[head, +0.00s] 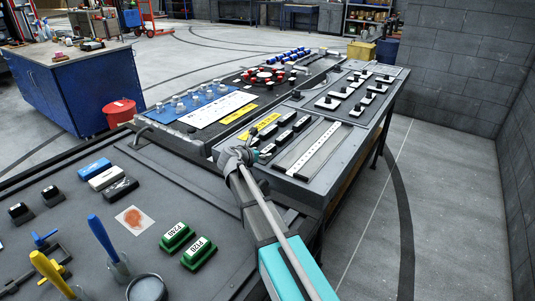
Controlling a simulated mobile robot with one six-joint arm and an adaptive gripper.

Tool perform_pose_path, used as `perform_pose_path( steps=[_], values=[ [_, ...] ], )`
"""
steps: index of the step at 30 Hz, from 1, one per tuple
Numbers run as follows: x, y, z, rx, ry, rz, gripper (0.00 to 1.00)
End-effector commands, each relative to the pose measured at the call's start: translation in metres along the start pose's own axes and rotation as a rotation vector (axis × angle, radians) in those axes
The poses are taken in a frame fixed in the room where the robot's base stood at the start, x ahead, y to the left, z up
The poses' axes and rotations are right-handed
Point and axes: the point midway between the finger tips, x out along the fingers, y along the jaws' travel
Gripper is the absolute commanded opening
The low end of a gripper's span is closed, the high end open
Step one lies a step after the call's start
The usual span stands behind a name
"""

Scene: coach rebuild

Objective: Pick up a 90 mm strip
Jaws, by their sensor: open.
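My gripper (257,147) is at the near left corner of the grey panel (345,140), by several short dark strips or blocks (285,134) lying in a row beside a yellow label (258,134). It is small in the head view and appears empty. A long white strip with dark dots (312,148) lies in a recess to the right of the dark pieces. I cannot read any lengths, so I cannot tell which piece is the 90 mm strip. My gripper and wrist may hide the nearest pieces.
Black knobs on white plates (352,92) stand farther along the panel. A white sheet (213,108) and a red-and-black ring of parts (263,76) lie to the left. Green blocks (176,236) and upright blue-handled (102,236) and yellow-handled tools stand on the near bench.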

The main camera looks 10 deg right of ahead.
Motion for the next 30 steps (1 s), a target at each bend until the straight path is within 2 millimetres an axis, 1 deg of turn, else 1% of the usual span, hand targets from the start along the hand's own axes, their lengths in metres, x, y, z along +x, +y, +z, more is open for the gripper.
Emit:
perform_pose_path(
  steps=[1, 3, 7, 25, 26, 30],
  values=[
    [0.008, 0.001, -0.001, 0.000, 0.000, -0.001, 0.83],
    [0.016, 0.001, -0.002, 0.000, 0.000, 0.000, 0.83],
    [0.024, 0.001, -0.001, -0.001, 0.000, 0.000, 0.83],
    [0.024, 0.002, 0.000, -0.002, 0.000, 0.003, 0.83],
    [0.024, 0.002, 0.000, -0.002, 0.000, 0.003, 0.79],
    [0.024, 0.002, -0.001, -0.002, 0.000, 0.003, 0.53]
  ],
)
